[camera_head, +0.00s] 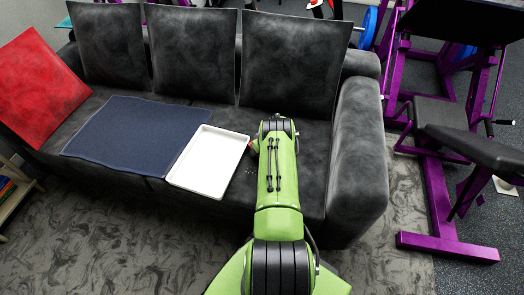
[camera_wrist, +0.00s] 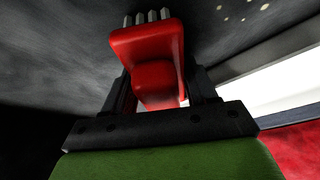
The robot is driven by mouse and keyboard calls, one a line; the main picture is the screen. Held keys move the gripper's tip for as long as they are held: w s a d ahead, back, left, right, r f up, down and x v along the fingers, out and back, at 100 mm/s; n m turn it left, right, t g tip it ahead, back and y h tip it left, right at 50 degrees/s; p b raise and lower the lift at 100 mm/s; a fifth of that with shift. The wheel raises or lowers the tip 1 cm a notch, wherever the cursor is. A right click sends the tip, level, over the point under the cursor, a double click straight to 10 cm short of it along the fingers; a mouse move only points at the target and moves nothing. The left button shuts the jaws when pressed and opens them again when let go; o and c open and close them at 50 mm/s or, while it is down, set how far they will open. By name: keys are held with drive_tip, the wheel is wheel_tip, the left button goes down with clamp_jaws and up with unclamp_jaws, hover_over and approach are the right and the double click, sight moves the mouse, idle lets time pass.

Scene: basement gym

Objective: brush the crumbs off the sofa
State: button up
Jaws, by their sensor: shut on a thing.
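The dark grey sofa (camera_head: 105,92) fills the middle of the head view. My gripper (camera_wrist: 158,90) is shut on a red brush (camera_wrist: 148,42), with its grey bristles at the top of the wrist view. A bit of the brush's red shows beside my arm in the head view (camera_head: 253,146). My arm hides most of the gripper there, over the right seat. Several pale crumbs (camera_wrist: 242,18) lie on the dark seat, to the upper right of the brush in the wrist view. I cannot tell whether the bristles touch the seat.
A white tray (camera_head: 208,160) lies on the seat just left of my arm, and a blue-grey cloth (camera_head: 125,130) lies left of it. A red cushion (camera_head: 45,85) leans at the left end. The right armrest (camera_head: 358,150) and purple gym equipment (camera_head: 435,190) stand to the right.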

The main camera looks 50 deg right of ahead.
sight(251, 174)
drive_tip(key=a+p, duration=0.1)
drive_tip(key=p, duration=0.1)
drive_tip(key=s+a+p, duration=0.1)
drive_tip(key=a, duration=0.1)
drive_tip(key=shift+s+r+p, duration=0.15)
drive_tip(key=shift+p, duration=0.25)
drive_tip(key=a+p, duration=0.1)
drive_tip(key=s+a+p, duration=0.1)
drive_tip(key=a, duration=0.1)
drive_tip(key=shift+s, duration=0.1)
drive_tip(key=shift+s+a+f+p, duration=0.3)
drive_tip(key=shift+a+p, duration=0.3)
drive_tip(key=shift+p, duration=0.05)
drive_tip(key=shift+s+a+r+p, duration=0.1)
drive_tip(key=shift+s+a+p, duration=0.2)
drive_tip(key=shift+a+p, duration=0.25)
drive_tip(key=shift+s+a+r+p, duration=0.1)
drive_tip(key=shift+s+a+p, duration=0.15)
drive_tip(key=shift+a+p, duration=0.3)
drive_tip(key=shift+s+a+f, duration=0.15)
drive_tip(key=shift+s+a, duration=0.05)
drive_tip(key=shift+a, duration=0.35)
wheel_tip(251, 174, up, 6)
drive_tip(key=p, duration=0.4)
drive_tip(key=shift+w+d+p, duration=0.15)
drive_tip(key=shift+p, duration=0.2)
drive_tip(key=shift+r, duration=0.2)
